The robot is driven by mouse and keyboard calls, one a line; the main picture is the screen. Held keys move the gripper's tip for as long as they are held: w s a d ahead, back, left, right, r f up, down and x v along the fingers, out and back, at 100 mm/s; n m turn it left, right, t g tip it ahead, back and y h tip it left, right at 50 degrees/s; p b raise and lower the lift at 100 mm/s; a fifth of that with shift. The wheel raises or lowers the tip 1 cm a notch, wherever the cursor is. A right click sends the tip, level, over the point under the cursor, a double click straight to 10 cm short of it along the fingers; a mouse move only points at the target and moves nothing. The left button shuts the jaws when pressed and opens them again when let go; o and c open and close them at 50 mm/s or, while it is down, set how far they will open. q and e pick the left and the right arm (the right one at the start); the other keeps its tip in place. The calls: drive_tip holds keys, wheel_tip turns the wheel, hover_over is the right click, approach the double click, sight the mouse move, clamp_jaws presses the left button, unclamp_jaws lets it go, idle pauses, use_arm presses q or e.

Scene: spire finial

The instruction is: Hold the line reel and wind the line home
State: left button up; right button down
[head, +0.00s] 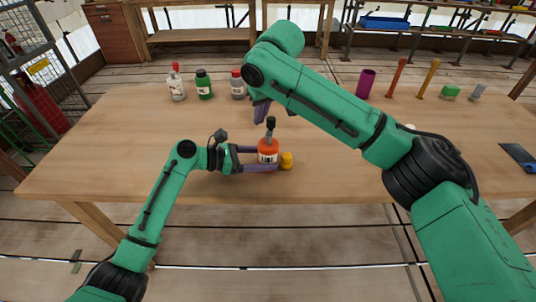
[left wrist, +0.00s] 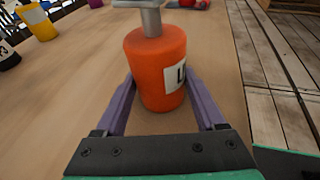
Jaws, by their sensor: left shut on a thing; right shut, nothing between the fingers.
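The line reel is an orange cylinder with a white label (head: 268,146); it stands upright near the table's front edge, with a grey stem and dark knob (head: 270,123) on top. It also shows in the left wrist view (left wrist: 157,62). My left gripper (head: 272,159) is shut on the orange reel, one purple finger on each side. My right gripper (head: 261,112) is shut and empty, just behind and left of the knob; whether it touches the knob I cannot tell. Its wrist is partly hidden by my green arm.
Red-capped and green bottles (head: 203,86) stand at the back left of the wooden table (head: 120,140). A purple cup (head: 365,83) and several coloured items stand at the back right. The left front of the table is clear.

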wheel_tip(320, 180, up, 6)
drive_tip(key=shift+f, duration=0.1)
idle(0.4)
